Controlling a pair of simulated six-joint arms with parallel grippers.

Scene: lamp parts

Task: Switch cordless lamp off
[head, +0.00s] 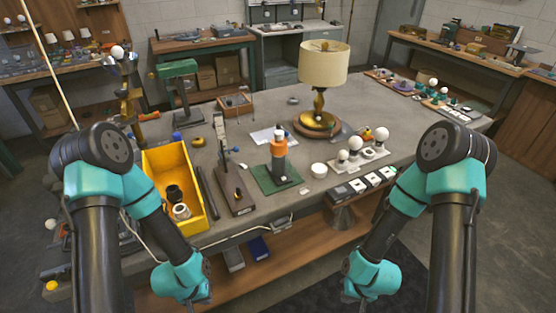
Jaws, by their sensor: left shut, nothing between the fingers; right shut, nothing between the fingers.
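A table lamp with a cream drum shade (323,65) and a brass stem and round brass base (316,122) stands upright towards the back of the grey workbench (375,105). No cord shows on it. I cannot make out its switch or whether it is lit. My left gripper (203,296) hangs low in front of the bench, shut and empty. My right gripper (350,295) also hangs low in front of the bench, shut and empty. Both are well apart from the lamp, and their fingertips are small and dark.
A yellow bin (176,157) with dark and white parts stands at the left. An orange and dark cylinder (279,161) stands on a green mat. White bulbs (355,143) on a holder and a row of switches (371,180) lie at the front right. Clear bench surrounds the lamp's right side.

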